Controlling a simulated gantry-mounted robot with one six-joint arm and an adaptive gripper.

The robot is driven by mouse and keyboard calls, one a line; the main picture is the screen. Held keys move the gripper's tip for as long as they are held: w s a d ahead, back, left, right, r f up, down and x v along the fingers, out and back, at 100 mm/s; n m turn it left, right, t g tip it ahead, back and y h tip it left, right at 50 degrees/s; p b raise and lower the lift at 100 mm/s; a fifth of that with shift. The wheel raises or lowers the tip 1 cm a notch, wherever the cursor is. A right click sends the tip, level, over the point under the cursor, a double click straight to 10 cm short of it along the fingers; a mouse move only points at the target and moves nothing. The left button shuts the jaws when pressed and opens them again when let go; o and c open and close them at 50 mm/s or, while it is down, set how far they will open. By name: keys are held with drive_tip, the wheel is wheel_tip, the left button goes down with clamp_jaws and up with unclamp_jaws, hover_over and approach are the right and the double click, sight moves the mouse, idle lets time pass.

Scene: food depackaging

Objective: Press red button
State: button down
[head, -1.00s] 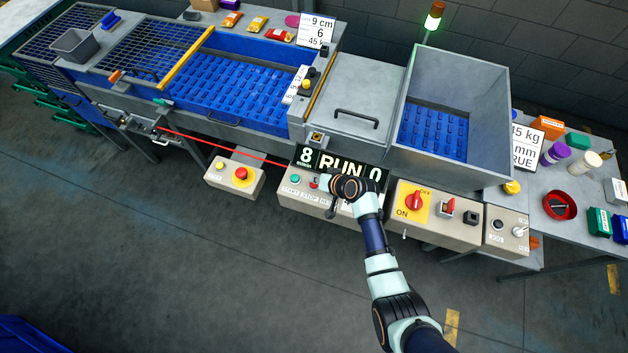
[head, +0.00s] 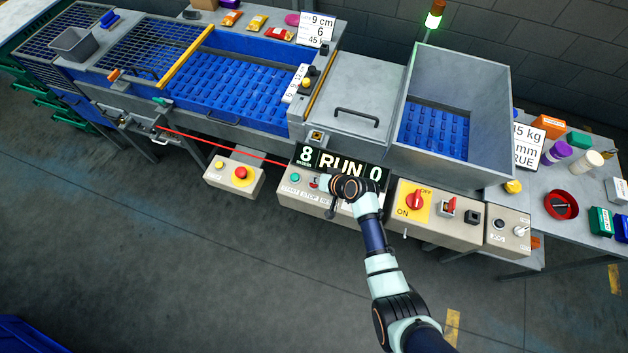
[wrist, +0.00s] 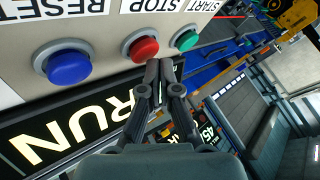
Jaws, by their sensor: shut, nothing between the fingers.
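The red button (wrist: 143,48) is round, under the STOP label between the blue RESET button (wrist: 68,62) and the green START button (wrist: 186,40). In the head view the red button (head: 314,183) is small and partly hidden by my gripper (head: 323,181). In the wrist view my gripper (wrist: 159,70) is shut and empty. Its fingertips appear close to the lower right edge of the red button; I cannot tell whether they touch it. The blue button is hidden behind my arm in the head view.
A display reading RUN (head: 341,166) stands just behind the button panel (head: 297,198). A box with a red button on yellow (head: 240,173) is to the left. A panel with a red rotary switch (head: 415,201) is to the right. The floor in front is clear.

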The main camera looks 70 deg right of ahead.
drive_tip(key=shift+f+b, duration=0.45)
drive_tip(key=shift+f, duration=0.1)
idle(0.4)
drive_tip(key=shift+r, duration=0.1)
drive_tip(key=shift+r+p, duration=0.85)
wheel_tip(320, 180, up, 5)
drive_tip(key=p, duration=0.4)
drive_tip(key=shift+r+p, duration=0.1)
drive_tip(key=shift+p, duration=0.25)
